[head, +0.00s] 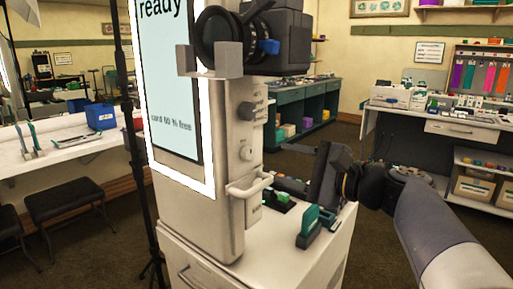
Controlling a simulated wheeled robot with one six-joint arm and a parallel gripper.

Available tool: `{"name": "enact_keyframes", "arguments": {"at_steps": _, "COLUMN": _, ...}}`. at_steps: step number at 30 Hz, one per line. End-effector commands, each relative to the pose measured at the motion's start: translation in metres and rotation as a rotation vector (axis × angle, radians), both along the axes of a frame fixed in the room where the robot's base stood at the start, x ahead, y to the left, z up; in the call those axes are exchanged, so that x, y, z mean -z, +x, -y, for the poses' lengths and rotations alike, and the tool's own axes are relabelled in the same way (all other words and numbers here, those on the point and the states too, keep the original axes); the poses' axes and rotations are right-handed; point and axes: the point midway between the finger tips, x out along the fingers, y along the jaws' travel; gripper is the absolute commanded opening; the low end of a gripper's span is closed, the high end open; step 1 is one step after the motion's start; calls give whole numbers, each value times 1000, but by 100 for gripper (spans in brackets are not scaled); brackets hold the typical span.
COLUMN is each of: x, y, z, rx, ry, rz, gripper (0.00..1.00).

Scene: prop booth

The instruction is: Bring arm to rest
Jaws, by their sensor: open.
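My arm (433,228) reaches in from the lower right. My gripper (322,178) is a dark block at its end, in the middle right of the head view, turned toward the left. It is open, and I see nothing held in it. It hangs above the right part of a white cabinet top (285,243), to the right of the tall booth machine. A dark green stand-like item (311,228) is on the cabinet top below the gripper. The inner faces of the jaws are hard to make out.
The booth machine (225,200) has a lit screen (170,90), a camera (262,38) and a white handle (249,186). A white table with a blue bin (100,114) is at left, beside black stools (63,200). A cluttered workbench (460,130) stands at right. Dark floor lies between.

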Motion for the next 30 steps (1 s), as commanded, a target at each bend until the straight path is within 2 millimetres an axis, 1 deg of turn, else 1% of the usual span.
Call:
{"name": "enact_keyframes", "arguments": {"at_steps": 1, "x": 1, "y": 5, "z": -7, "rx": -4, "ry": 0, "rz": 0, "gripper": 49}}
{"name": "enact_keyframes", "arguments": {"at_steps": 8, "x": 2, "y": 28, "z": -37, "rx": -4, "ry": 0, "rz": 0, "gripper": 49}}
{"name": "enact_keyframes", "arguments": {"at_steps": 14, "x": 3, "y": 51, "z": -67, "rx": -4, "ry": 0, "rz": 0, "gripper": 49}}
{"name": "enact_keyframes", "arguments": {"at_steps": 16, "x": -2, "y": 53, "z": -67, "rx": 1, "ry": 23, "rz": -31, "gripper": 49}}
{"name": "enact_keyframes", "arguments": {"at_steps": 30, "x": -2, "y": 52, "z": -66, "rx": 2, "ry": 217, "rz": -281, "gripper": 49}}
